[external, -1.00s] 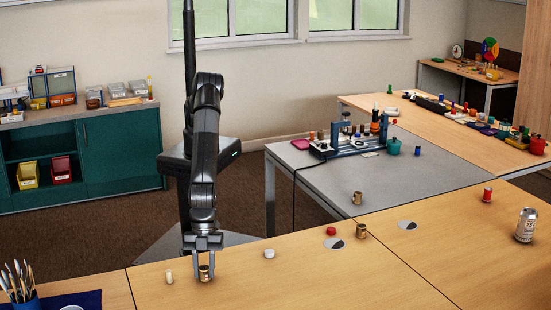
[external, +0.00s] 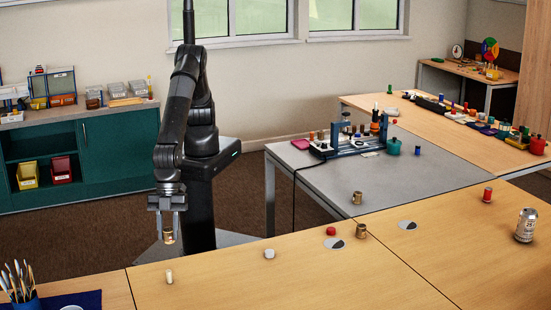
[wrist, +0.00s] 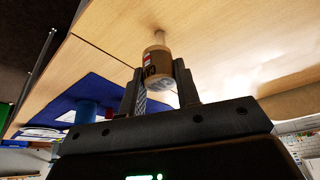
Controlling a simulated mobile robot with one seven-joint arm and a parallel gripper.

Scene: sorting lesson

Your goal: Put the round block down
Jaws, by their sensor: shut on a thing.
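My gripper (external: 168,232) is shut on the round block (external: 168,238), a small tan cylinder. In the external view it hangs in the air, just above the back edge of the near table (external: 300,280) in the picture. The wrist view shows the block (wrist: 157,66) upright between the two fingers, with a dark and red marking on its side.
A thin pale peg (external: 169,276) stands on the table below the block. A blue mat (external: 80,300) and brush cup (external: 25,303) are at left. Bare wood lies between.

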